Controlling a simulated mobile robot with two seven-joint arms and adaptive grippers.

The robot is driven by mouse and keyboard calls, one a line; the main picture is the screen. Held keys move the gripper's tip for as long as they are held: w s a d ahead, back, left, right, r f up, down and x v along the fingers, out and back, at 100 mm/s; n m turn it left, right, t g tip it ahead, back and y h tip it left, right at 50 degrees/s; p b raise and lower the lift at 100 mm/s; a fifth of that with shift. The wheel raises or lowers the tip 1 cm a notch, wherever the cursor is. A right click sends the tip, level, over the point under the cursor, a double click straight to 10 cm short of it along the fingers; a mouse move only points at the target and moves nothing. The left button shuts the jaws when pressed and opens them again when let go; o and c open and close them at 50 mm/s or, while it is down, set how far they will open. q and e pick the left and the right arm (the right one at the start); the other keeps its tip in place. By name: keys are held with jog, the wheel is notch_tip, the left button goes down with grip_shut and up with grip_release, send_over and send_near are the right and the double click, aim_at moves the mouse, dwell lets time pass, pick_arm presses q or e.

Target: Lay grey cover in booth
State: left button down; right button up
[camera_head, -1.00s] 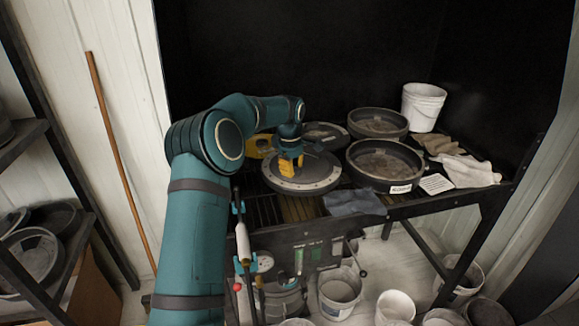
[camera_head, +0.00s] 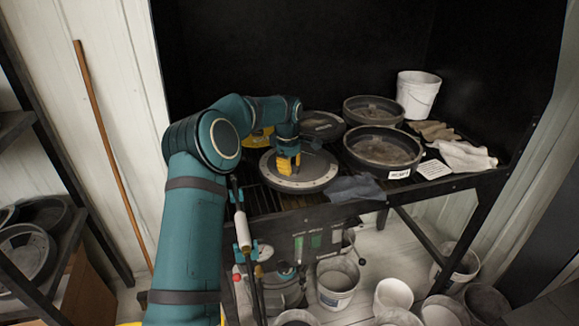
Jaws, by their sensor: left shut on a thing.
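The grey cover (camera_head: 318,174), a round flat disc with a dark rim, is at the front left of the dark booth (camera_head: 300,50). It looks level, over the slatted booth bench (camera_head: 262,199); I cannot tell whether it touches the slats. My left gripper (camera_head: 287,166), with yellow fingers, comes down on the cover's middle from above and is shut on it. The gripper hides the exact grip point. My right gripper is not in view.
Two dark round pans (camera_head: 384,150) stand right of the cover, with another round disc (camera_head: 320,124) behind it. A white bucket (camera_head: 417,94), rags (camera_head: 462,156) and a grey cloth (camera_head: 356,188) lie around. Buckets (camera_head: 337,281) stand below. A shelf is at left.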

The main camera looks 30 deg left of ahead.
pick_arm(q)
jog(key=shift+f, duration=0.5)
jog(key=c, duration=1)
grip_release()
